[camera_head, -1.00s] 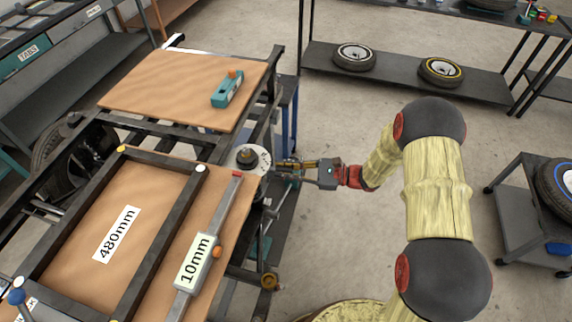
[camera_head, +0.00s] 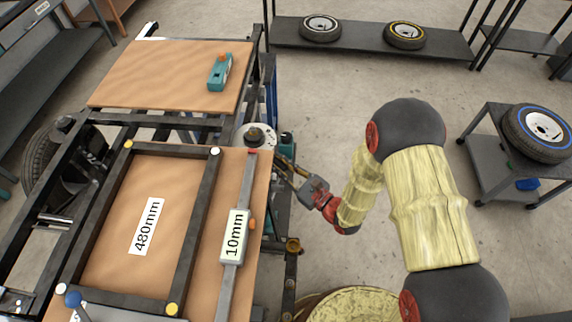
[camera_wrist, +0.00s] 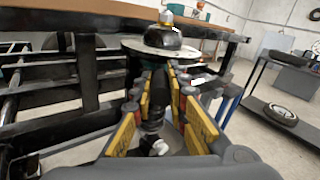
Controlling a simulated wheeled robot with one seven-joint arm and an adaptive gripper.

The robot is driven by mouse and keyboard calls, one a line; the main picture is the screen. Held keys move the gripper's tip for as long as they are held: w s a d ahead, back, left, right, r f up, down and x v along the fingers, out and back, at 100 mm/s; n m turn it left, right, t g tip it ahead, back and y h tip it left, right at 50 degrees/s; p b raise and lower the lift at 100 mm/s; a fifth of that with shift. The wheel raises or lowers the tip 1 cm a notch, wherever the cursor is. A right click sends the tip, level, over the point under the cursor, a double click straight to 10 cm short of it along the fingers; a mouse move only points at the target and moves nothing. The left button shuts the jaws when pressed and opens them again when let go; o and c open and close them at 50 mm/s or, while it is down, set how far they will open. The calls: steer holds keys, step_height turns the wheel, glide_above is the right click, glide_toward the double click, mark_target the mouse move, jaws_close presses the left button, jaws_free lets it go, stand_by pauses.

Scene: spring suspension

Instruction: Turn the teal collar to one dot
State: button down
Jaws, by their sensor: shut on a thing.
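The spring unit's pale round disc (camera_head: 257,135), with a dark domed top, stands beside the right edge of the bench. It also shows ahead in the wrist view (camera_wrist: 140,48). A teal part (camera_head: 287,138), seemingly the collar, shows just right of the disc and is mostly hidden. My gripper (camera_head: 284,165) reaches in from the lower right. In the wrist view its yellow-padded fingers (camera_wrist: 160,85) close around a dark part below the disc, which I take to be on the collar. No dot marks can be read.
A wooden bench with a dark frame labelled 480mm (camera_head: 147,225) and a 10mm gauge (camera_head: 235,235) lies left. A teal tool (camera_head: 220,72) rests on the rear board. A tyre cart (camera_head: 500,165) stands right. Floor between is clear.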

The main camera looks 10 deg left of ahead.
steer(key=shift+s+a+m+t+h, duration=0.5)
steer(key=shift+s+m+t+h, duration=0.1)
steer(key=shift+m+t, duration=0.1)
steer(key=c, duration=1.8)
jaws_free()
steer(key=shift+o, duration=0.4)
steer(key=v, duration=1.2)
